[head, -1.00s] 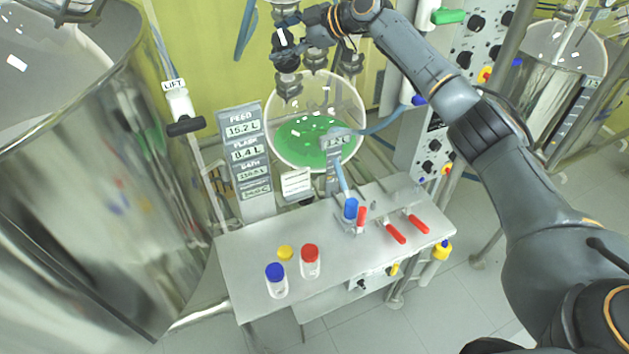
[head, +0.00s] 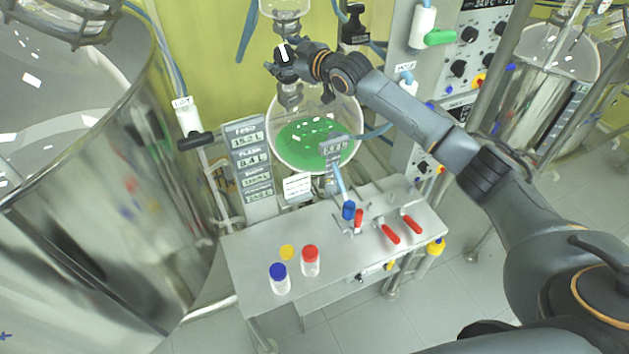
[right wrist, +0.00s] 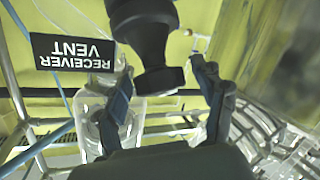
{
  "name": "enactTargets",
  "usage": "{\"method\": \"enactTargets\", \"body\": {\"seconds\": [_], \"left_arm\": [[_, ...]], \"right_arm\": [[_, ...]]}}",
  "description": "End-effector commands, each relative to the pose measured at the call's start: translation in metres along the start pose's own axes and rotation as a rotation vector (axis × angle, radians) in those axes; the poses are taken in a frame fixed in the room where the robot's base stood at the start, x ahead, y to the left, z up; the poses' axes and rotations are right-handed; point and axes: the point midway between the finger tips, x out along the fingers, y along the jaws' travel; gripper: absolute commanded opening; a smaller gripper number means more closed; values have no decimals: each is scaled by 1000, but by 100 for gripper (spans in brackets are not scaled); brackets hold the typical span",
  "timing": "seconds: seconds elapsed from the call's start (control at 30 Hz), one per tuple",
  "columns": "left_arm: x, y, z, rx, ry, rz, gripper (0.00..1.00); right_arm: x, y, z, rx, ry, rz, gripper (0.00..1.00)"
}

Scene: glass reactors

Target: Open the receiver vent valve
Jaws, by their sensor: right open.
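The black sign "RECEIVER VENT" (right wrist: 73,52) appears upside down in the right wrist view. Beside it a black valve handle (right wrist: 150,50) comes in from the top, its lower end between my right gripper's fingers. My right gripper (right wrist: 162,84) is open around this end, with the fingers apart on both sides; I cannot tell whether either touches it. In the head view my right gripper (head: 284,62) is in front of the glassware above the round flask (head: 345,110) with green liquid. The handle's body there is largely hidden by the gripper. My left gripper is not in view.
A bench (head: 330,265) below carries a red-capped bottle (head: 310,262), a blue-capped bottle (head: 280,280) and red handles (head: 389,234). A large steel vessel (head: 110,190) stands at left. A control panel (head: 470,50) stands behind my right arm.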

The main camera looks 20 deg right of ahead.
Motion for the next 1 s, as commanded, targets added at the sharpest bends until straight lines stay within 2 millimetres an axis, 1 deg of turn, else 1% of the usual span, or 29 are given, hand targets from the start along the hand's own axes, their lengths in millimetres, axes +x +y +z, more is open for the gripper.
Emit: {"method": "enactTargets", "body": {"seconds": [0.03,0.1,0.37,1.0], "left_arm": [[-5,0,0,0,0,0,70],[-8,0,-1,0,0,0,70],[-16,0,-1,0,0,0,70],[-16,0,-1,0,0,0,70]], "right_arm": [[0,-2,-2,13,0,12,69],[0,-2,-2,31,0,37,69],[0,-2,0,101,-1,140,69],[1,-2,0,303,-2,448,69]]}}
